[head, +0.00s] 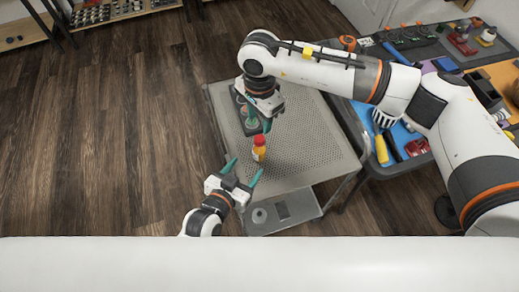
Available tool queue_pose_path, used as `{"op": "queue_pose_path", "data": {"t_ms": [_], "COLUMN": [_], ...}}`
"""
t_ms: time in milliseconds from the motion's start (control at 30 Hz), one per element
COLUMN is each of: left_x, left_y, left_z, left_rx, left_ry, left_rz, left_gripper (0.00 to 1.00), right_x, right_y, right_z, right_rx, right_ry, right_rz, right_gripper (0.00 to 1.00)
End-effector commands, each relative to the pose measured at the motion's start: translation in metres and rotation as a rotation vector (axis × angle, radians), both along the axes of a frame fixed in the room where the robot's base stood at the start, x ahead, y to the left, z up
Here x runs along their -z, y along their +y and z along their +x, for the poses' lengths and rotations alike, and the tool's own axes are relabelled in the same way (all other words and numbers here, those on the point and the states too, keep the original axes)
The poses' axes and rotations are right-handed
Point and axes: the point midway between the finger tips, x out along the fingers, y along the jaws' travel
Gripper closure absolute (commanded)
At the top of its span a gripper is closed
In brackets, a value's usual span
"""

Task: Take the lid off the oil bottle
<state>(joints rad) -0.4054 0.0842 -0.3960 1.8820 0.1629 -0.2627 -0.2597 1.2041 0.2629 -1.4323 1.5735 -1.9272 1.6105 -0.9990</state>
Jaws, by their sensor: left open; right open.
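The oil bottle (259,148) is small, yellow-orange with a red upper part, and stands upright on the perforated top of a grey metal cart (310,150). My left gripper (244,170) is open and empty, just nearer than the bottle at the cart's front left edge. Its teal fingers point up toward the bottle and appear apart from it. My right gripper (261,122) is over the cart, just beyond the bottle, with its teal fingers open. Whether a right fingertip touches the bottle's top cannot be told. The lid is too small to make out clearly.
A dark holder with green round parts (250,121) stands beyond the bottle, partly covered by my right gripper. The cart has a lower shelf (283,212). A workbench with tools, including a yellow-handled one (381,149), is at the right. The cart top right of the bottle is clear.

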Motion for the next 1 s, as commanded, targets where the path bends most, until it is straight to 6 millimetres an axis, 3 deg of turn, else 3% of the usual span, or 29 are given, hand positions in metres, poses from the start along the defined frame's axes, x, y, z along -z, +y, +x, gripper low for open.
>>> {"op": "queue_pose_path", "data": {"t_ms": [600,1000], "left_x": [0.034,0.04], "left_y": [-0.043,-0.049], "left_z": [0.085,0.098], "left_rx": [0.0,0.0], "left_ry": [0.0,0.001], "left_rz": [-0.001,0.0], "left_gripper": [0.38,0.38], "right_x": [0.0,0.0], "right_y": [0.0,0.001], "right_z": [-0.001,-0.001], "right_rx": [0.0,0.0], "right_ry": [0.002,0.003], "right_rz": [0.002,0.003], "right_gripper": [0.57,0.57]}}
